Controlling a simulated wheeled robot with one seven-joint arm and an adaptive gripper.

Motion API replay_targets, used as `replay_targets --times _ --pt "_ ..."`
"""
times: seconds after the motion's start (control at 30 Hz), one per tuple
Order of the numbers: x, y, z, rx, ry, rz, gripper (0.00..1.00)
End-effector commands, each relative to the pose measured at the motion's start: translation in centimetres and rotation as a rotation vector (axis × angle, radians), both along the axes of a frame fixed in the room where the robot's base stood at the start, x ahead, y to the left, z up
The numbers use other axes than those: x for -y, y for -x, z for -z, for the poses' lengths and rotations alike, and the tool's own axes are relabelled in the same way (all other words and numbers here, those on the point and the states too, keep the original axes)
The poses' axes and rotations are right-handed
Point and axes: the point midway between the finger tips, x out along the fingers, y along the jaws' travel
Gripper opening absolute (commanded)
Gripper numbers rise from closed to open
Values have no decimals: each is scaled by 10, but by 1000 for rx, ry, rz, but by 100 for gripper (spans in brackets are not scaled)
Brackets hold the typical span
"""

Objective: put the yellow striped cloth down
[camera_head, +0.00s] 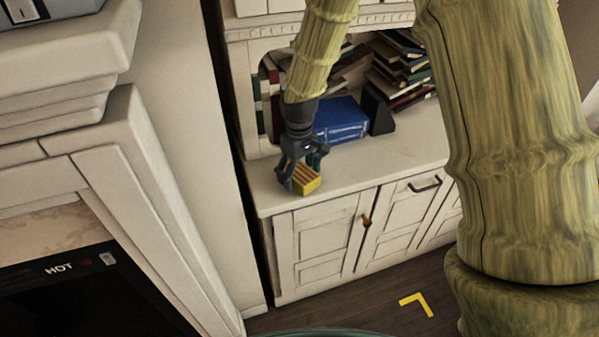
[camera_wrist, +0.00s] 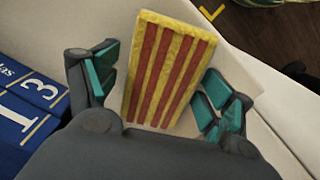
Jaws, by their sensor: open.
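The yellow cloth with red stripes (camera_head: 306,179) is a block-like piece on the white cabinet top (camera_head: 400,148), close to its front edge. In the wrist view the cloth (camera_wrist: 168,72) lies between the two teal-padded fingers of my gripper (camera_wrist: 158,92). The fingers are open, and gaps show beside the cloth, wider on the left. In the head view my gripper (camera_head: 301,174) is right over the cloth and partly hides it. The cloth appears to rest on the cabinet top; its underside is hidden.
Blue books (camera_head: 341,119) lie just behind my gripper and show at the left in the wrist view (camera_wrist: 28,108). A dark bookend (camera_head: 377,110) and stacked books (camera_head: 398,68) stand further right. The cabinet top to the right of the cloth is clear.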

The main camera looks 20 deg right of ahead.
Motion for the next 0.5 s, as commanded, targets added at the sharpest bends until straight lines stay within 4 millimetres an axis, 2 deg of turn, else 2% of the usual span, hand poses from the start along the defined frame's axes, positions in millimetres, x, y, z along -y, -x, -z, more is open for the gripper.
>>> replay_targets --times 0.17,0.5 --pt "0 -1 -19 3 0 0 81" --pt "0 -1 -75 3 0 0 81"
